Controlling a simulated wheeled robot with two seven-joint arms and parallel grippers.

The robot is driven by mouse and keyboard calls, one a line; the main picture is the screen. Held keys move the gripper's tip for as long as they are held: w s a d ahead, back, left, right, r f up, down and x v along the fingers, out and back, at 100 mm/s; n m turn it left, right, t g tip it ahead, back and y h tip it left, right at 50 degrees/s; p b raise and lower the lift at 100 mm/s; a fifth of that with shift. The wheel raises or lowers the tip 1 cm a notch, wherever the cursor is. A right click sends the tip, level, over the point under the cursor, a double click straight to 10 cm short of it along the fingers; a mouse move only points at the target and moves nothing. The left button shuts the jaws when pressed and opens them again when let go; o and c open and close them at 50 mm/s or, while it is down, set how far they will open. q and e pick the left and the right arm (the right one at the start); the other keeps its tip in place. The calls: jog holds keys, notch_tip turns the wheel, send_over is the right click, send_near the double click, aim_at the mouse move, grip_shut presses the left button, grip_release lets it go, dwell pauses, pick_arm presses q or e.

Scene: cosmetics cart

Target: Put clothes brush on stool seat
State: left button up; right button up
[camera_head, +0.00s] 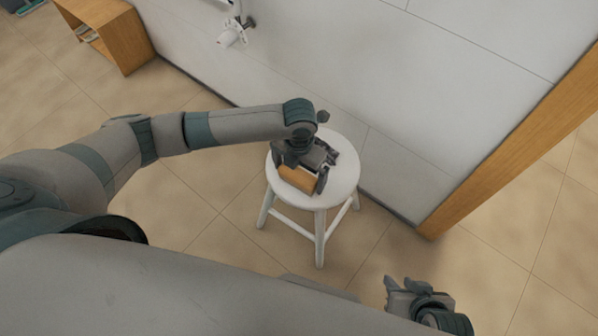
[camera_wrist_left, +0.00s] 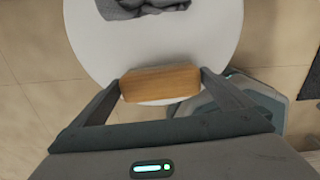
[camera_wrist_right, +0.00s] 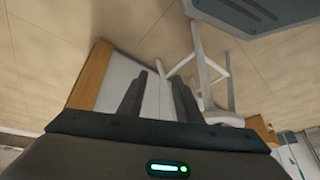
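The clothes brush (camera_head: 299,179), with a wooden orange-brown body, is at the near side of the round white stool seat (camera_head: 345,172). In the left wrist view the brush (camera_wrist_left: 160,83) lies crosswise between the fingertips, which meet its two ends. My left gripper (camera_head: 302,174) is shut on it, above the seat (camera_wrist_left: 100,50). I cannot tell whether the brush's underside touches the seat. My right gripper (camera_head: 405,287) is open and empty, low and away from the stool; its spread fingers show in the right wrist view (camera_wrist_right: 159,80).
A folded grey cloth (camera_wrist_left: 140,8) lies on the seat beyond the brush, mostly hidden by my gripper in the head view. A white wall (camera_head: 400,75) stands behind the stool, with a wooden post (camera_head: 520,140) to the right. A wooden cabinet (camera_head: 125,40) is far left.

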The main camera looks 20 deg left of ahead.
aim_at(299, 173)
pick_arm(q)
notch_tip(299, 173, up, 12)
jog(key=p, duration=0.1)
jog(key=shift+r+p, duration=0.15)
jog(key=shift+p, duration=0.2)
pick_arm(e)
jog(key=shift+s+d+g+h, duration=0.2)
jog(key=shift+s+d+g, duration=0.15)
jog(key=shift+d, duration=0.2)
jog(key=shift+s+d+g+h, duration=0.2)
jog(key=shift+s+d+g, duration=0.15)
jog(key=shift+d, duration=0.2)
pick_arm(q)
jog(key=shift+d, duration=0.1)
